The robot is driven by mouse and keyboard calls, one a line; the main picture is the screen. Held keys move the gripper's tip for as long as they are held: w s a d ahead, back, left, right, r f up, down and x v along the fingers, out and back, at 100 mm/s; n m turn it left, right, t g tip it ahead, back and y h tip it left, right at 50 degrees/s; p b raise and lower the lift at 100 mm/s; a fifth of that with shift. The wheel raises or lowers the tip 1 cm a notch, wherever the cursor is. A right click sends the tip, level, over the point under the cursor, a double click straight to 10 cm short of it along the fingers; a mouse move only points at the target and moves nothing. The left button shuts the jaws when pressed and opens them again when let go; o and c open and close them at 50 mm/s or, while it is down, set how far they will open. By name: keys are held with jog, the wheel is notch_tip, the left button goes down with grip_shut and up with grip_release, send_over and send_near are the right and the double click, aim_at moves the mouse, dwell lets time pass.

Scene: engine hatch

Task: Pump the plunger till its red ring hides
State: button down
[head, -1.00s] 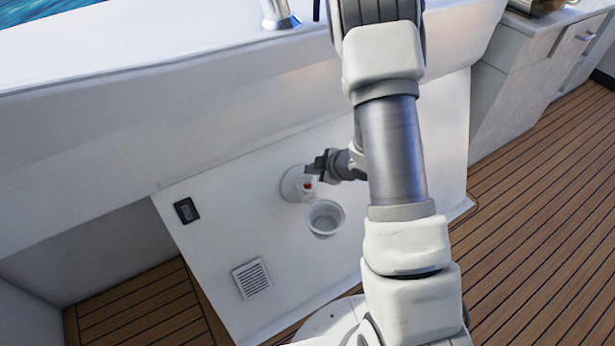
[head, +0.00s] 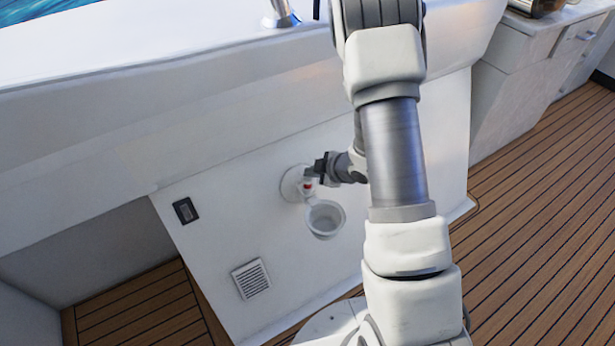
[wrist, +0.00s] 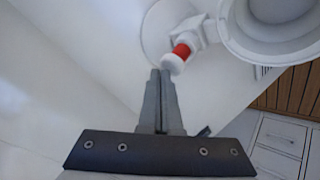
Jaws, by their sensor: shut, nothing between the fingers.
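The plunger (wrist: 174,63) is a small white knob on a white fitting, and its red ring (wrist: 182,51) shows in the wrist view. My gripper (head: 315,169) is shut and empty, close to the plunger. In the wrist view my gripper's fingertips (wrist: 160,73) are together just beside the knob's left side. I cannot tell whether they touch it. A white round flange (head: 291,184) backs the fitting.
A white round cup (head: 325,232) sits just below the plunger; it shows at upper right in the wrist view (wrist: 235,35). A dark switch plate (head: 186,210) and a vent grille (head: 251,279) are on the panel (head: 225,235). A white ledge overhangs above.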

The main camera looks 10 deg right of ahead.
aim_at(311, 179)
jog(key=shift+f+b, duration=0.3)
jog(key=shift+f, duration=0.5)
dwell(0.4)
jog(key=shift+r, duration=0.1)
jog(key=shift+r+p, duration=1.15)
jog(key=shift+r, duration=0.15)
notch_tip(311, 179, up, 5)
jog(key=p, duration=0.4)
jog(key=shift+r, duration=0.1)
dwell(0.5)
